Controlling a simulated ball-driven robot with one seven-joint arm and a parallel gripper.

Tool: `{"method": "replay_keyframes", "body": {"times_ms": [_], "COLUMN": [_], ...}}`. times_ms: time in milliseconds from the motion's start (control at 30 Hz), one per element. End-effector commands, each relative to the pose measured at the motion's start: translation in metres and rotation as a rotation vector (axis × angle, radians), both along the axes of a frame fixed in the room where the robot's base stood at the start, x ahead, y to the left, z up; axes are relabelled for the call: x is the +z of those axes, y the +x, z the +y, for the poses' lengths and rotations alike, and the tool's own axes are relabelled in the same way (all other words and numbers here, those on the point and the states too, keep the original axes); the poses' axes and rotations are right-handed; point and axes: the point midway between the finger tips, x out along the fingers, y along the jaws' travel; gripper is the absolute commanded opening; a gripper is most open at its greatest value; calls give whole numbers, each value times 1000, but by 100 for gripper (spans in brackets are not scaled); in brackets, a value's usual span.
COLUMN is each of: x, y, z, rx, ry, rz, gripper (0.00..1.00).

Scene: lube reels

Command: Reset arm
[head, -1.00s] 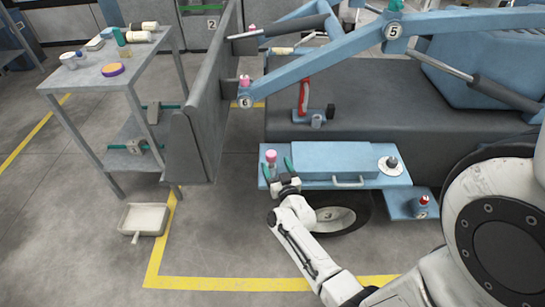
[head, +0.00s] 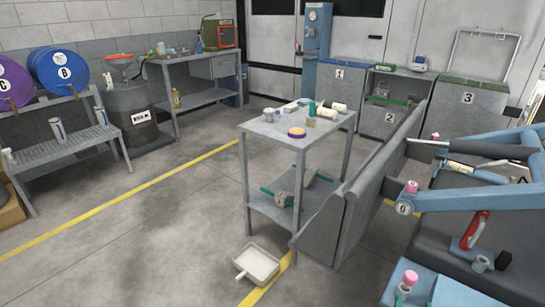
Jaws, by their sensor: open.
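My arm and my gripper are out of the head view, so their pose is hidden from me. A pink-capped fitting (head: 407,286) stands on the corner of a blue step (head: 440,291) at the bottom right edge. A blue loader arm (head: 462,194) with a dark plate (head: 372,185) at its left end reaches in from the right. Another pink-capped fitting (head: 412,187) sits on its joint.
A grey cart (head: 262,130) with bottles and a purple-orange tin (head: 297,132) stands mid-view. A white tray (head: 257,264) lies on the floor before it. A blue drum (head: 59,69), a bench (head: 62,148) and a workbench (head: 190,62) are left. Floor at left is clear.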

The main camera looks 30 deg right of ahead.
Motion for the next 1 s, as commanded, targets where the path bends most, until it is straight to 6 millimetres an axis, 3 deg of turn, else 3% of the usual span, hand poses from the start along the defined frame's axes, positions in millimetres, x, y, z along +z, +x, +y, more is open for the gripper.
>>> {"method": "replay_keyframes", "body": {"times_ms": [133,233,400,567,767,1000], "x": [3,8,18,26,43,80], "y": [9,30,64,70,41,-29], "z": [8,31,95,157,220,263], "rx": [42,146,391,578,724,756], "ry": [20,73,207,330,457,571], "rz": [14,57,209,402,690,1064], "gripper": [74,74,74,74,74,74]}}
